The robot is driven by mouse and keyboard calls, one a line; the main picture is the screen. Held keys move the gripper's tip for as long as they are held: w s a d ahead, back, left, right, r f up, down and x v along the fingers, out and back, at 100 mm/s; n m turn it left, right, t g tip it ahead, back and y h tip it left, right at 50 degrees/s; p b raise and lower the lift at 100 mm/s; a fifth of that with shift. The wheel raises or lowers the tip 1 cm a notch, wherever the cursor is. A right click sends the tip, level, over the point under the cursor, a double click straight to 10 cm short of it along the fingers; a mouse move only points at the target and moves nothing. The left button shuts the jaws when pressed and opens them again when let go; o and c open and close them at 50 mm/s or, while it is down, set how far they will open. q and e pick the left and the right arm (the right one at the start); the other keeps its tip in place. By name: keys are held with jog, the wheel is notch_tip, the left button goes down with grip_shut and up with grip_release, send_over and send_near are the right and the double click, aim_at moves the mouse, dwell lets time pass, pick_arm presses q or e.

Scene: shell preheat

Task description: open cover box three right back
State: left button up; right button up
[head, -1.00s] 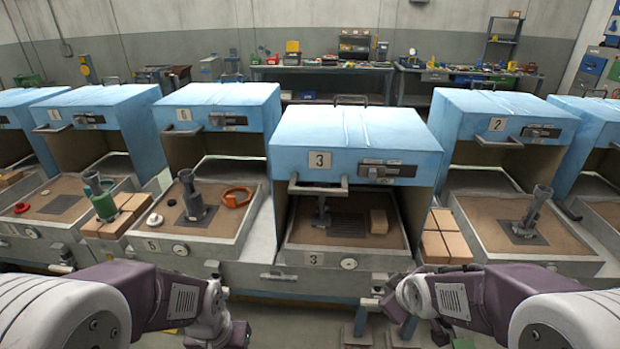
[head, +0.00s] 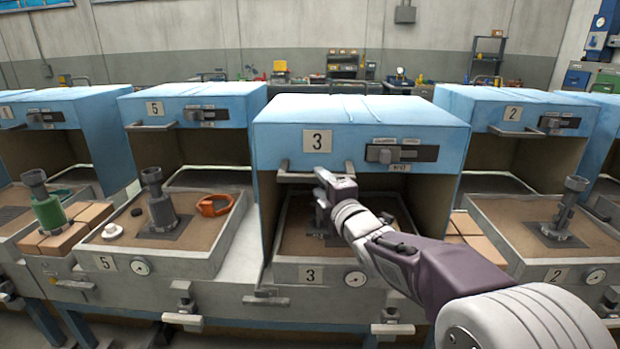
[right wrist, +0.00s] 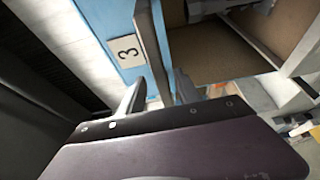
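Box three (head: 420,112) is the blue box with the "3" plate, in the middle of the head view. Its front is open below the blue upper part, and a grey bar handle (head: 292,178) sticks out under the plate. My right gripper (head: 322,185) is at the right part of this handle. In the right wrist view its two fingers (right wrist: 160,92) are apart, with a grey bar and blue panel beyond them; contact with the handle cannot be told. The gripper hides part of the tray (head: 300,272) inside box three. My left gripper is out of view.
Box five (head: 180,108) stands to the left and box two (head: 490,100) to the right, both open in front. A green cylinder (head: 47,213) stands on bricks at left. An orange ring (head: 216,205) lies in box five's tray.

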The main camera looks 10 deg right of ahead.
aim_at(312, 174)
jog(key=w, duration=0.6)
jog(key=shift+w+a, duration=0.2)
jog(key=shift+a, duration=0.15)
grip_shut()
jog(key=shift+f, duration=0.1)
dwell(0.8)
